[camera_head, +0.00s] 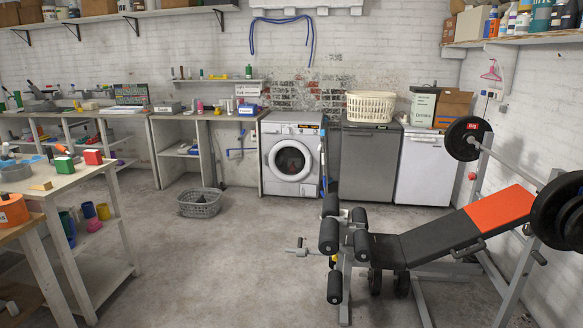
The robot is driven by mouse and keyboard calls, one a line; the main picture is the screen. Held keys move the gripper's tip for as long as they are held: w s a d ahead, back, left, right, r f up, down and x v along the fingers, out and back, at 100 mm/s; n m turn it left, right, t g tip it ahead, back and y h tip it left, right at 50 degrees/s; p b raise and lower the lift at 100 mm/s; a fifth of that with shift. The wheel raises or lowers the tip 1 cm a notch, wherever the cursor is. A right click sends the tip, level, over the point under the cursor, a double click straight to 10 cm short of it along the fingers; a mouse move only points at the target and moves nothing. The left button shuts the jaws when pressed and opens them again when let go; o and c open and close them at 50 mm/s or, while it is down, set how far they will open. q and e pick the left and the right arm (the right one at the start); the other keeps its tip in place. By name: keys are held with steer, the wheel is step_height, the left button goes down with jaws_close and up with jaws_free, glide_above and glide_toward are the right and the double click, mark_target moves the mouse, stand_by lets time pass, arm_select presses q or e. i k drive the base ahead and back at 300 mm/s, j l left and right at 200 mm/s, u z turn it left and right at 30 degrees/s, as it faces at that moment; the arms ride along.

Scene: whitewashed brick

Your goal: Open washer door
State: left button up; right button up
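The washer (290,150) is a white front-loader against the back brick wall, between a workbench on its left and a dark grey appliance on its right. Its round door (290,161), with a dark glass centre and pale ring, looks shut. The washer stands some way off across the room. Neither of my grippers is in view.
A weight bench (440,235) with barbell plates fills the right foreground. A grey basket (199,202) sits on the floor left of the washer. A work table (50,185) stands at the left. The concrete floor (220,265) between is clear.

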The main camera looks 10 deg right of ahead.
mark_target(288, 164)
steer(key=i+j+u, duration=0.15)
steer(key=i, duration=0.8)
steer(key=i+u, duration=0.15)
steer(key=i, duration=0.8)
steer(key=i+l+u, duration=0.15)
steer(key=i, duration=0.8)
steer(key=i+z, duration=0.2)
steer(key=i, duration=0.4)
steer(key=i+z, duration=0.15)
steer(key=i, duration=0.45)
steer(key=i+j+z, duration=0.2)
steer(key=i, duration=0.4)
steer(key=i+l+z, duration=0.1)
steer(key=i+z, duration=0.25)
steer(key=i, duration=0.2)
steer(key=i+z, duration=0.35)
steer(key=i, duration=0.2)
steer(key=i+j+z, duration=0.3)
steer(key=i, duration=0.25)
